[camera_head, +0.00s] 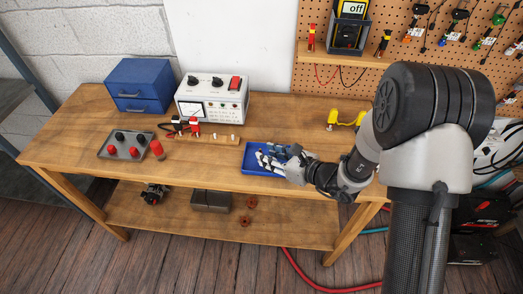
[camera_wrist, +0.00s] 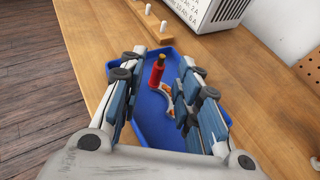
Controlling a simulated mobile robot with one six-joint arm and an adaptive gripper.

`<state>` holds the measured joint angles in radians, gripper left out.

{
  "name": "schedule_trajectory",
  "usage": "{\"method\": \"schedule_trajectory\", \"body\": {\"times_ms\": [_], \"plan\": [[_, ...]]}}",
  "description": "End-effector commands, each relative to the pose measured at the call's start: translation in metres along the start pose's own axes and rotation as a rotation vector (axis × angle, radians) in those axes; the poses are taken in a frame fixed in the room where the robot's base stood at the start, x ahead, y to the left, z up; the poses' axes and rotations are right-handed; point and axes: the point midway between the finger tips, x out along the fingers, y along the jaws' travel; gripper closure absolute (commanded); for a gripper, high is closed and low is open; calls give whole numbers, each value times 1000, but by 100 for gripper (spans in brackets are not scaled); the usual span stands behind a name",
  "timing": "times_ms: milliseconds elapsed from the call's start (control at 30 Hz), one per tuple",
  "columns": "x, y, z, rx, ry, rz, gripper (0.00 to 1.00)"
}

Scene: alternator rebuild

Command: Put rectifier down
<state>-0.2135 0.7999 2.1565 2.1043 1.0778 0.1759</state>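A curved grey piece with copper-coloured spots, which looks like the rectifier (camera_wrist: 167,91), shows between my fingers in the wrist view, near the right finger. It appears to lie in the blue tray (camera_wrist: 153,134); whether it touches the finger I cannot tell. My gripper (camera_wrist: 162,64) is open, its two fingers well apart and reaching down over the tray. In the head view my gripper (camera_head: 269,160) is at the blue tray (camera_head: 251,185) on the workbench, and it hides the rectifier there.
On the workbench (camera_head: 200,165) are a test meter box (camera_head: 212,103), a blue drawer unit (camera_head: 140,87), a grey plate with knobs (camera_head: 118,153) and a yellow tool (camera_head: 345,119). Bare wood surrounds the tray's front.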

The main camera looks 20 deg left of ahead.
Motion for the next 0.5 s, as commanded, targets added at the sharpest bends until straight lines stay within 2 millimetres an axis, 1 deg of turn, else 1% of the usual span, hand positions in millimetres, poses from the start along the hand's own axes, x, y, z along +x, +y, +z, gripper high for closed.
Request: {"method": "schedule_trajectory", "body": {"times_ms": [33, 200, 333, 500], "plan": [[-14, -1, 3, 3, 0, -5, 69], [-48, -1, 2, 2, -1, -4, 69], [-65, -1, 1, 2, 0, -2, 69], [-75, 0, 0, 1, 0, 0, 69]]}}
